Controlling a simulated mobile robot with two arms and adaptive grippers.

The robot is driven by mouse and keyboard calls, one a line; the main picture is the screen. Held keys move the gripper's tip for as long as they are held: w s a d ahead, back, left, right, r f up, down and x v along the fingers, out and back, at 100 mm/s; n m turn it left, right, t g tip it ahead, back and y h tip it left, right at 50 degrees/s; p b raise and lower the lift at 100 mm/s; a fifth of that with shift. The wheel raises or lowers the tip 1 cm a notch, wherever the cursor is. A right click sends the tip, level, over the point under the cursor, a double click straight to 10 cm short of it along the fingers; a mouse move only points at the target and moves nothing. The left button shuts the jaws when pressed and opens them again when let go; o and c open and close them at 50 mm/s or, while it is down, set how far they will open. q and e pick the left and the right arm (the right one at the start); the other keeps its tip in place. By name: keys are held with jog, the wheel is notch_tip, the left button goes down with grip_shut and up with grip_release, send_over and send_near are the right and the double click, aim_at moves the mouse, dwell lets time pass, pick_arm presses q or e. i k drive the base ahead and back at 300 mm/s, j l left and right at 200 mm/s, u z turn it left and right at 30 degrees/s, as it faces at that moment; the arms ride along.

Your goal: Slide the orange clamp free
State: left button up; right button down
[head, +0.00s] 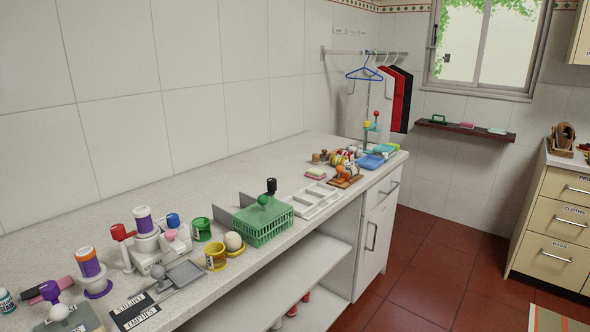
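An orange object (343,171), which looks like the orange clamp, stands on a brown wooden base (345,182) near the front edge at the far end of the counter. It is small in the head view, and I cannot make out its jaws or what it grips. Neither of my grippers is in view.
The long stone counter (140,230) runs along the tiled wall. A white divided tray (315,199), a green basket (263,222) and a blue tray (372,160) stand near the clamp. Cups and spools crowd the near end. The red tiled floor (430,270) before the counter is clear.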

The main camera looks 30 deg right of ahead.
aim_at(342, 176)
jog(key=z, duration=1.25)
jog(key=i+z, duration=0.25)
jog(key=i, duration=0.15)
